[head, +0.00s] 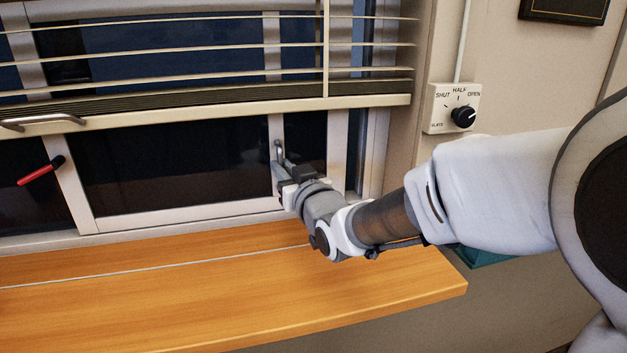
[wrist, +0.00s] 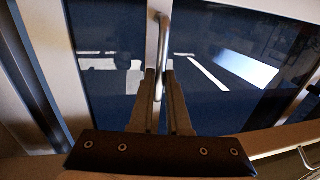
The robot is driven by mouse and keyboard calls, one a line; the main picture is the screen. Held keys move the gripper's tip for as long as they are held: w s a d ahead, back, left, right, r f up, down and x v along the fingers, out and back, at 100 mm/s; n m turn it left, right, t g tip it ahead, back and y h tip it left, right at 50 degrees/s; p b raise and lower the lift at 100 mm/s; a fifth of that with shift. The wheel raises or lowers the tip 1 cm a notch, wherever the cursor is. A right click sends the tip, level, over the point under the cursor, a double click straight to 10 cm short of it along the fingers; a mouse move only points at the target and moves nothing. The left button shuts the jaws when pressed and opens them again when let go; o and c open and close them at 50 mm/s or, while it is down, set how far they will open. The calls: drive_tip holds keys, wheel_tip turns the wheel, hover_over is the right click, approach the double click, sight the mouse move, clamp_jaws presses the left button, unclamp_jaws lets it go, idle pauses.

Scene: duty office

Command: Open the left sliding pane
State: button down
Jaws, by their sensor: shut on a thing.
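A sliding pane (head: 170,165) of dark glass in a pale metal frame stands behind the wooden sill in the head view. A curved metal pull handle (head: 279,150) is on its right upright. My gripper (head: 282,170) is at this handle, reaching in from the right. In the wrist view the handle (wrist: 163,35) runs down between the two fingers of my gripper (wrist: 162,82), which are shut on it. A narrow dark strip (head: 305,138) shows between this upright and the frame bar to its right. The fingertips are partly hidden in the head view.
A slatted blind (head: 200,115) hangs over the upper window, its bottom rail above my gripper. A wooden sill (head: 200,300) juts out below. A dial marked SHUT, HALF, OPEN (head: 462,117) is on the right wall, pointing toward OPEN. A red lever (head: 38,174) is at the left.

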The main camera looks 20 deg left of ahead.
approach(158, 170)
drive_tip(key=x, duration=0.4)
drive_tip(key=shift+w+a+b, duration=0.1)
drive_tip(key=shift+a+b, duration=0.1)
drive_tip(key=shift+b, duration=0.15)
drive_tip(key=c, duration=0.9)
unclamp_jaws()
